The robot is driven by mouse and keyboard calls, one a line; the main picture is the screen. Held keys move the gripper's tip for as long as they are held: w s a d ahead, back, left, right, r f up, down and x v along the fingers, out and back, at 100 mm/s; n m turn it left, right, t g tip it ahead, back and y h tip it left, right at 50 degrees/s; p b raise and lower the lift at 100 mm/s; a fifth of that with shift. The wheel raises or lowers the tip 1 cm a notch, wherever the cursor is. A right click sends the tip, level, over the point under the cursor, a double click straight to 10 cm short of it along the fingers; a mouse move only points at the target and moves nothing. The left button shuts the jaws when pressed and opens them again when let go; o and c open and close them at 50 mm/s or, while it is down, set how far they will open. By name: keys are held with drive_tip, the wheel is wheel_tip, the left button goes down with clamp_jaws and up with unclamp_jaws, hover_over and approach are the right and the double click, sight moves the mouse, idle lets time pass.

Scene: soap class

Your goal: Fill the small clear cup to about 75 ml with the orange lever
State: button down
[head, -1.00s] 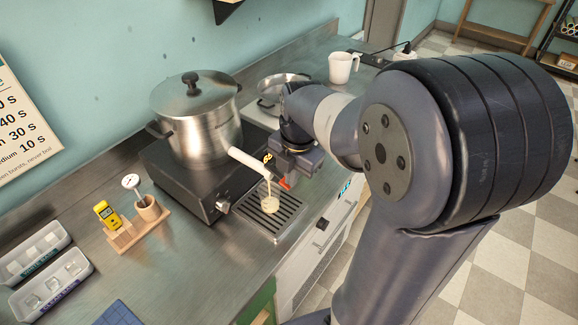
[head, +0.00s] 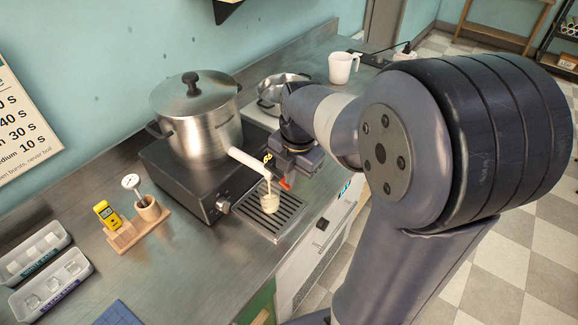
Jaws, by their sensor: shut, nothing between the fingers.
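The small clear cup (head: 270,203) stands on the slatted drip tray (head: 284,222) and holds pale cream liquid. A thin cream stream (head: 268,185) falls into it from the white spout (head: 248,161) of the lidded steel pot (head: 200,125). The orange lever (head: 286,183) shows just right of the spout, beside my gripper (head: 286,176). My gripper is shut and empty; its fingertips are largely hidden behind its own body, so contact with the lever is unclear. Any marks on the cup are too small to read.
The pot sits on a black burner (head: 185,185) with a front knob. A wooden stand (head: 137,224) holds a yellow thermometer and a probe at left. Two white trays (head: 50,285) lie at far left.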

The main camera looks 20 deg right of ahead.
drive_tip(key=shift+r, duration=0.15)
idle(0.7)
drive_tip(key=shift+r+p, duration=0.7)
